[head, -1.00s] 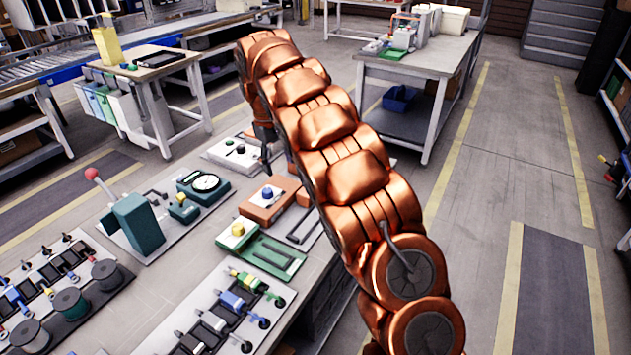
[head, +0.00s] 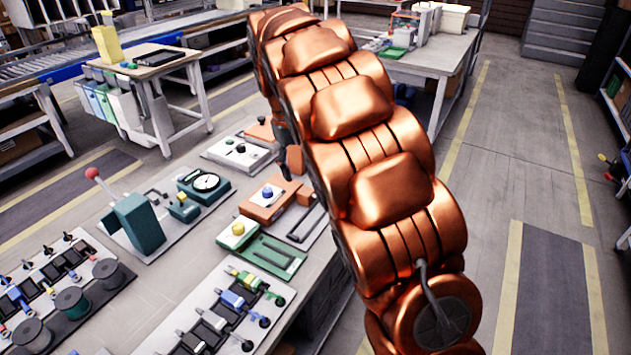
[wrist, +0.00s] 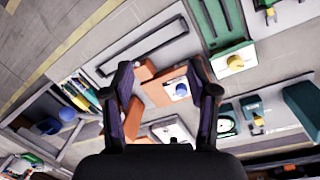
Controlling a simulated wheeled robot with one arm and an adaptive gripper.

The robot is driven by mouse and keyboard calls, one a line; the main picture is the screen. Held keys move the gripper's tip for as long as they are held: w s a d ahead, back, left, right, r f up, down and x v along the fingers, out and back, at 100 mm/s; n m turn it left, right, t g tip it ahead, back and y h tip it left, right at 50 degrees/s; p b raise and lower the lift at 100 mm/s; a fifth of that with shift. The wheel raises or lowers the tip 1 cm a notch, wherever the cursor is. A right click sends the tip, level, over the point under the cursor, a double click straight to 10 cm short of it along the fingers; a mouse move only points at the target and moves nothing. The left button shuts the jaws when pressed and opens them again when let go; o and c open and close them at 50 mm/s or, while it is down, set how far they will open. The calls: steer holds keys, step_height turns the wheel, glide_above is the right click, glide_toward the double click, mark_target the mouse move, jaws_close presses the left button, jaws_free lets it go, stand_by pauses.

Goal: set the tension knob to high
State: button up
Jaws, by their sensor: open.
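An orange unit with a blue knob (head: 267,192) sits on the grey bench in the head view. The blue knob (wrist: 181,89) also shows in the wrist view, on a pale plate between my fingers, nearer the right one. A green unit with a yellow knob (head: 238,229) sits in front of it. A white panel with a dark knob (head: 240,149) lies behind. I cannot read which knob is marked tension, or any setting. My gripper (wrist: 160,68) is open and empty above the bench. In the head view my arm mostly hides it.
A teal block with a red-tipped lever (head: 137,222) and a round dial (head: 206,182) stand to the left. Spools (head: 72,299) and rows of clips fill the front of the bench. The floor to the right is clear.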

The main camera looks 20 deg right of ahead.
steer(key=s+r+m, duration=0.1)
steer(key=s, duration=0.8)
steer(key=shift+r, duration=0.3)
steer(key=shift+s, duration=0.1)
steer(key=s+a+f, duration=0.1)
steer(key=s+f, duration=0.1)
steer(key=s, duration=0.7)
steer(key=s+a+f+y, duration=0.1)
steer(key=s+a+f, duration=0.1)
steer(key=s, duration=0.8)
steer(key=s+a+f+g, duration=0.1)
steer(key=s+f, duration=0.2)
steer(key=s, duration=0.6)
steer(key=shift+s+a+y, duration=0.2)
steer(key=shift+a+y, duration=0.1)
steer(key=shift+a, duration=0.05)
